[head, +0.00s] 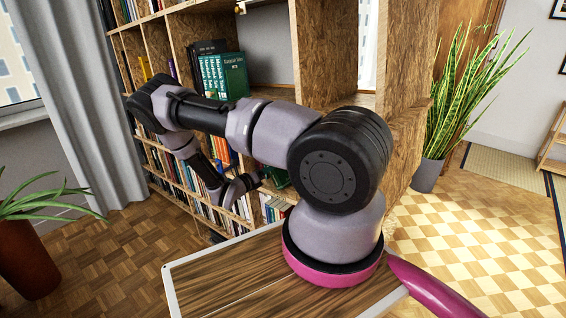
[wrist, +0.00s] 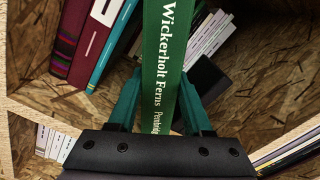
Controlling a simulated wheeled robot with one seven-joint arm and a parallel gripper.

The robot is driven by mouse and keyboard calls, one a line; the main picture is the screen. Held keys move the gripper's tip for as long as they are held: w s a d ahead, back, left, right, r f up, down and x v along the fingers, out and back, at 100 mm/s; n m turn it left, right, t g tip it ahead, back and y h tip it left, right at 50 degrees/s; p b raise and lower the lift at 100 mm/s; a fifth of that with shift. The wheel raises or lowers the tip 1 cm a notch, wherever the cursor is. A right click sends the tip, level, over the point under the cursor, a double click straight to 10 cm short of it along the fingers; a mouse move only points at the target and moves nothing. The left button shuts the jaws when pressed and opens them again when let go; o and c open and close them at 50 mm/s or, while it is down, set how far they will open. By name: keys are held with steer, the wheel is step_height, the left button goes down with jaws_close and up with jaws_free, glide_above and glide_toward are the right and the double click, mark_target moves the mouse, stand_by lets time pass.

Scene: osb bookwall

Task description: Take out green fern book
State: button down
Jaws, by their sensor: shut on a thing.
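The green fern book (wrist: 165,60), with "Wickerholt Ferns" in white on its spine, stands between the two teal fingers of my gripper (wrist: 158,100) in the wrist view. The fingers are shut on its sides. The lower end of its spine is hidden behind the gripper's dark body. In the head view my gripper (head: 256,179) is low, at a lower compartment of the bookcase. A dark green patch (head: 277,178) shows just beyond it, partly hidden by my arm.
The OSB bookcase (head: 330,50) has several compartments. In the wrist view, maroon and blue books (wrist: 85,50) lean left of the fern book, and pale thin books (wrist: 208,35) and a dark block (wrist: 207,77) are right. Green volumes (head: 222,75) stand higher. A potted plant (head: 427,174) stands right.

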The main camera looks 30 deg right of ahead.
steer(key=shift+s+a, duration=0.1)
steer(key=shift+a, duration=0.3)
steer(key=shift+c, duration=1.2)
jaws_free()
steer(key=shift+c, duration=0.6)
steer(key=shift+d, duration=0.15)
steer(key=shift+x, duration=0.85)
